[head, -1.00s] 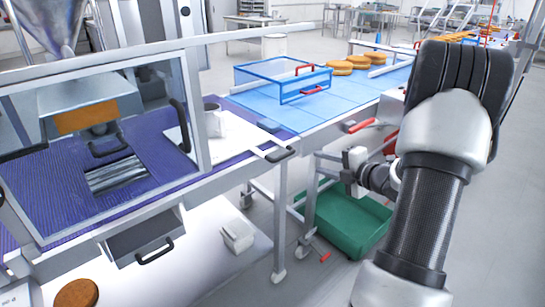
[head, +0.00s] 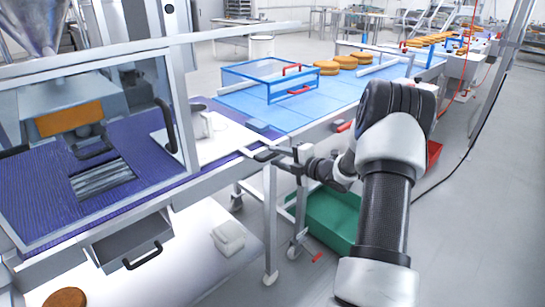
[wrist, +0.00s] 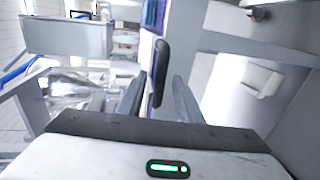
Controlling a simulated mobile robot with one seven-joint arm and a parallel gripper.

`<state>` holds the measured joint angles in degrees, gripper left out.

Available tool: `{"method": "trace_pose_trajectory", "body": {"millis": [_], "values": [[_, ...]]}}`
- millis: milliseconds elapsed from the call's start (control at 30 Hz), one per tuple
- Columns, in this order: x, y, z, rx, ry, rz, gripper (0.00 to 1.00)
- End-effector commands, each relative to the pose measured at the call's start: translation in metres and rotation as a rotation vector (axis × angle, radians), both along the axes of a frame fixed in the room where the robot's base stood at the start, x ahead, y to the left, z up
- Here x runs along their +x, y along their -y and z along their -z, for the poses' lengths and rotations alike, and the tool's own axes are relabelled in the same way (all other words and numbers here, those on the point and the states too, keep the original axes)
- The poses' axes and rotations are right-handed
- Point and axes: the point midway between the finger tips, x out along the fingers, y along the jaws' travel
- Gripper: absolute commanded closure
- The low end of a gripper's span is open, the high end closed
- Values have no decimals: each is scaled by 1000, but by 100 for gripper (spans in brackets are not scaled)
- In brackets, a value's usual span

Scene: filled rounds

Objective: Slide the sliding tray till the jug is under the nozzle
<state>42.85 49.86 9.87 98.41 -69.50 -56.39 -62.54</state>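The sliding tray (head: 222,143) is a white plate at the edge of the purple mat, right of the clear guard. The jug (head: 220,123), pale grey, stands upright on it, partly behind the guard frame. The tray's dark handle (head: 262,154) sticks out to the right; it also shows in the wrist view (wrist: 161,72). My gripper (head: 288,155) is at this handle, and its open fingers (wrist: 158,100) lie either side of it. I cannot tell whether they touch it. Behind the guard is a machine head with an orange panel (head: 68,119); the nozzle is not clearly visible. The jug stands right of this head.
The clear guard (head: 130,85) has a dark handle (head: 166,125). A blue-framed guard (head: 268,79) stands on the blue belt (head: 330,98), with round orange-brown items behind. Below are a green crate (head: 332,218) and a drawer (head: 130,241).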

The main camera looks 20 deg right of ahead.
Motion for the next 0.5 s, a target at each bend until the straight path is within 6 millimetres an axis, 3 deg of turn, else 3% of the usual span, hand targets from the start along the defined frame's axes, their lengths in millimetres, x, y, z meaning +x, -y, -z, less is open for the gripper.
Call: {"method": "trace_pose_trajectory", "body": {"millis": [200, 500], "values": [[20, -7, 4, 0, 1, -1, 68], [23, -8, 5, 0, 0, 0, 68]]}}
